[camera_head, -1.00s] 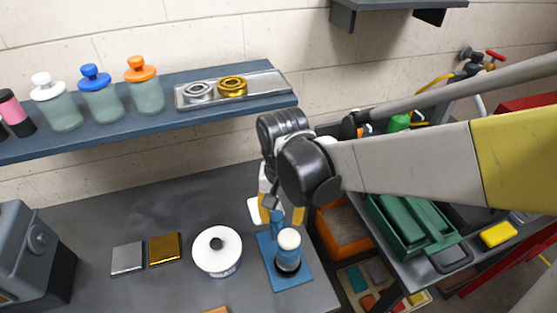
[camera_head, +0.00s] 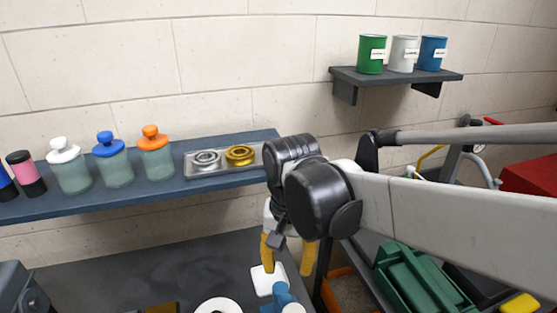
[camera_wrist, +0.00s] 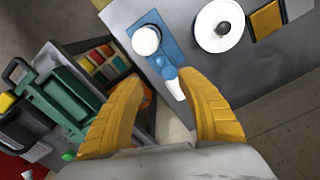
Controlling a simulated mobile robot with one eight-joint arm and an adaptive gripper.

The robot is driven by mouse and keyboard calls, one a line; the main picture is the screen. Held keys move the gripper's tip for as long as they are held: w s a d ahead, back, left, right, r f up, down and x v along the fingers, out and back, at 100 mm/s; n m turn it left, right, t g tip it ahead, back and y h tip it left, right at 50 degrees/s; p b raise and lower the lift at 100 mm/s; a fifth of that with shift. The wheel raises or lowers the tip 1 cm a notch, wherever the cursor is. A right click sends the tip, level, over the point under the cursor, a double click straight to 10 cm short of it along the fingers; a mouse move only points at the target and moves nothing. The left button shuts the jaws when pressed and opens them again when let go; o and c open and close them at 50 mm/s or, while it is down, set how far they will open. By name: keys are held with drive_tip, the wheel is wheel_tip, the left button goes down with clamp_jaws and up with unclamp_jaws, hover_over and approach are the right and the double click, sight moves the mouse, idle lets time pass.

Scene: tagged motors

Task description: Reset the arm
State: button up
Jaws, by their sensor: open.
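My gripper (camera_head: 287,260) hangs over the right end of the dark workbench (camera_head: 120,265). Its two yellow fingers are spread apart and hold nothing. In the wrist view my gripper (camera_wrist: 162,112) is open, with the bench edge and floor beyond the fingers. A blue stand (camera_wrist: 158,42) with a white-topped part lies below and ahead of the fingers. In the head view the blue stand (camera_head: 283,296) shows only partly at the bottom edge, just under my gripper. My arm reaches in from the right.
A blue shelf (camera_head: 215,190) carries several lidded jars and a metal tray (camera_head: 188,172) with two rings. A small wall shelf (camera_head: 395,78) holds three cans. A green toolbox (camera_head: 420,280) stands at right.

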drive_tip(key=s+d+f+t+b, duration=0.1)
drive_tip(key=s+d+t, duration=0.1)
drive_tip(key=d, duration=0.6)
drive_tip(key=s+d+f+n+t+b, duration=0.1)
drive_tip(key=s+d+t+b, duration=0.1)
drive_tip(key=d+t, duration=0.3)
drive_tip(key=s+d, duration=0.1)
drive_tip(key=d, duration=0.2)
drive_tip(key=shift+d+f, duration=0.15)
drive_tip(key=shift+f, duration=0.05)
drive_tip(key=shift+s, duration=0.1)
idle(0.6)
